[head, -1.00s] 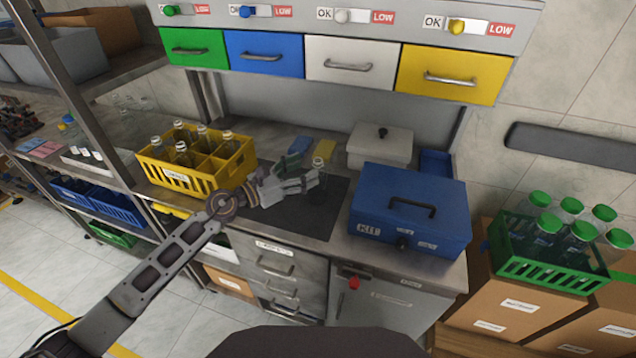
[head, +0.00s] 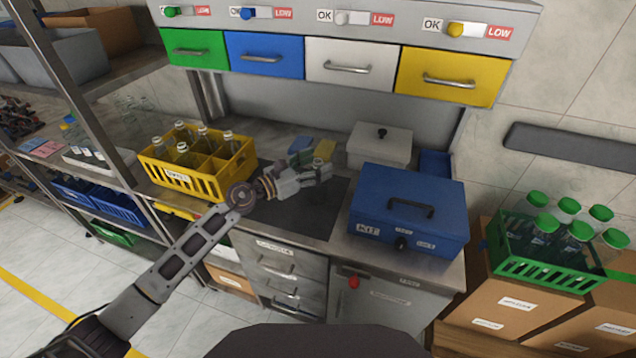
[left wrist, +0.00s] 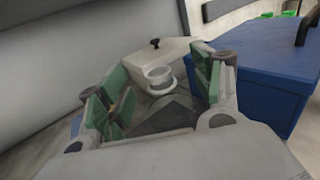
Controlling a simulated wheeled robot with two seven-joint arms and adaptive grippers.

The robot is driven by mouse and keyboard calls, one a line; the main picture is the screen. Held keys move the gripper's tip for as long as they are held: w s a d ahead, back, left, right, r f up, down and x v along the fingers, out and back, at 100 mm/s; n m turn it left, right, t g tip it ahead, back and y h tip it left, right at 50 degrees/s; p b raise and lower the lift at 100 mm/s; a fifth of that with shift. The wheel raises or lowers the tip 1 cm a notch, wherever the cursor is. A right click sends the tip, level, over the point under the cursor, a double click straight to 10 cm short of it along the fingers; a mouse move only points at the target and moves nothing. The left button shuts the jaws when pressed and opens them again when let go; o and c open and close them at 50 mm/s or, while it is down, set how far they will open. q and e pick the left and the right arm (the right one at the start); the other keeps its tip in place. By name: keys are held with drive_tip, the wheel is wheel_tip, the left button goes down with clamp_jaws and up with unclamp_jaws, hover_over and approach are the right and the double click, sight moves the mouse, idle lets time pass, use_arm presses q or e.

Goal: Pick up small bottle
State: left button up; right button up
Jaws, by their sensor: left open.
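The small clear bottle (head: 318,163) stands on the dark mat (head: 300,215) of the workbench. In the head view only its top shows; my left gripper hides its body. My left gripper (head: 322,174) is open, reaching in from the left in front of the bottle. In the left wrist view, the bottle's pale round neck (left wrist: 158,75) shows between the two green-padded fingers of my gripper (left wrist: 162,78). I cannot tell whether a finger touches it. My right gripper is in neither view.
A yellow crate (head: 190,180) with several clear bottles stands left of the mat. A blue kit box (head: 410,225) is close on the right, a grey lidded box (head: 380,146) behind. Drawers (head: 347,65) hang above.

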use_arm(q)
drive_tip(key=shift+w+d, duration=0.25)
drive_tip(key=shift+d, duration=0.1)
drive_tip(key=shift+c, duration=0.3)
drive_tip(key=c, duration=0.9)
drive_tip(key=shift+o, duration=0.2)
